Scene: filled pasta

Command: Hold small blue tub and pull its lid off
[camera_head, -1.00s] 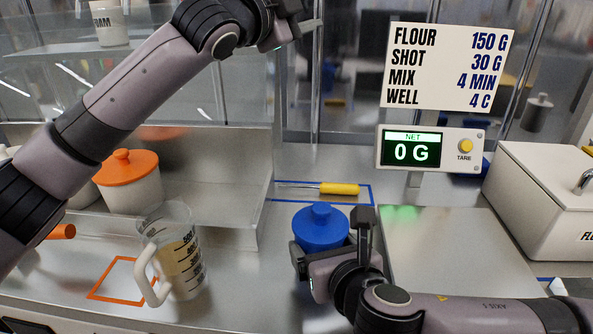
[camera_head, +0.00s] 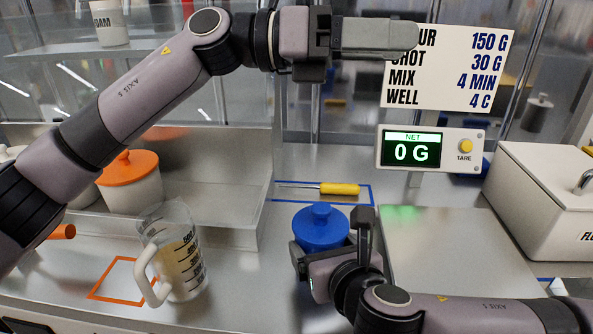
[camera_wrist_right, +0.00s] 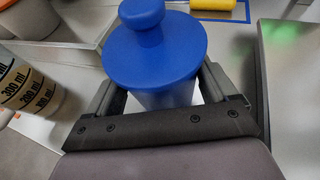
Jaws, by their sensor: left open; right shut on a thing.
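The small blue tub (camera_head: 319,247) stands upright on the steel counter. Its round blue lid (camera_head: 320,222), with a knob on top, is on it. My right gripper (camera_head: 331,243) is shut around the tub's body below the lid; the right wrist view shows the tub (camera_wrist_right: 166,97) between its two fingers. My left gripper (camera_head: 388,36) is open and empty, high above the tub and to its right, pointing right in front of the recipe sign. The gap between its fingers is hard to see from this angle.
A measuring jug (camera_head: 178,255) with pale contents stands left of the tub. An orange-lidded pot (camera_head: 131,183) is behind it. A yellow-handled tool (camera_head: 338,188) lies behind the tub. The scale display (camera_head: 430,149) and a white flour bin (camera_head: 545,200) are right.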

